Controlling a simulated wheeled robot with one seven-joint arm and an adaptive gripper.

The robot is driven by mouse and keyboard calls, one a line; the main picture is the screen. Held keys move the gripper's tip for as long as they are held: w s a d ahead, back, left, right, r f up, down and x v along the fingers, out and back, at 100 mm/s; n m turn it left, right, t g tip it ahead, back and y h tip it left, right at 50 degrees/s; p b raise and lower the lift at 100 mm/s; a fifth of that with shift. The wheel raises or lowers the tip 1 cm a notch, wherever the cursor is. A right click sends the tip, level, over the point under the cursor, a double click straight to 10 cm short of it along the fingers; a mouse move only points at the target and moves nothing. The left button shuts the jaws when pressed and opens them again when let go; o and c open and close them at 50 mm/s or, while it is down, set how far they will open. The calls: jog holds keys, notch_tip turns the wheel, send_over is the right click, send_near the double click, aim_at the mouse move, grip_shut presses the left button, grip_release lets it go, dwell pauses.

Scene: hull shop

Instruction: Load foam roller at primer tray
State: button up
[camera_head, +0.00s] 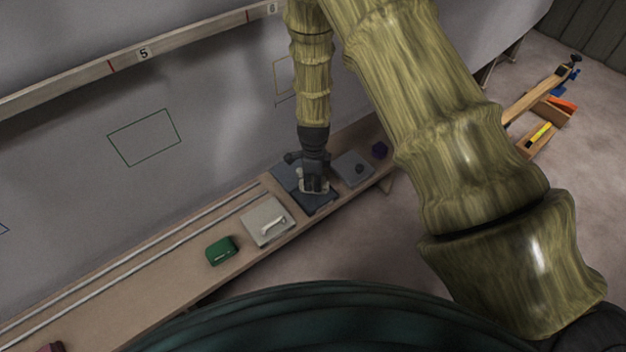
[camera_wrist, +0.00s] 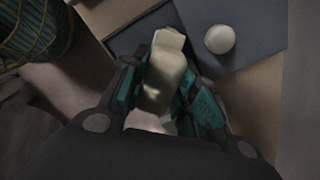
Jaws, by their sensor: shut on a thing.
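My gripper (camera_head: 313,186) is low over a dark, flat tray (camera_head: 322,205) on the bench, which I take to be the primer tray. Its fingers (camera_wrist: 168,98) are shut on a pale cream piece, which I take to be the foam roller (camera_wrist: 168,62). The piece points away from the wrist, with its lower end between the teal finger pads. In the head view the gripper mostly hides it. The dark tray also shows behind it in the wrist view (camera_wrist: 130,40). I cannot tell whether the roller touches the tray.
A pale panel with a white handle (camera_head: 273,225) and a green case (camera_head: 221,250) are left. The wall (camera_head: 220,110) rises behind the bench.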

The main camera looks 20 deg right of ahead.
jog(key=shift+f, duration=0.55)
dwell(2.0)
jog(key=shift+r+p, duration=2.45)
jog(key=shift+r, duration=1.1)
jog(key=shift+s+r+n, duration=0.3)
jog(key=shift+r+n, duration=0.15)
jog(key=shift+n, duration=0.65)
jog(key=s+a+r+n, duration=0.1)
jog(key=s+r+n, duration=0.2)
jog(key=n, duration=0.7)
jog(key=s+r+n, duration=0.3)
jog(key=r+n, duration=0.1)
jog(key=n, duration=0.6)
jog(key=shift+a+r+n, duration=0.35)
jog(key=shift+n, duration=0.05)
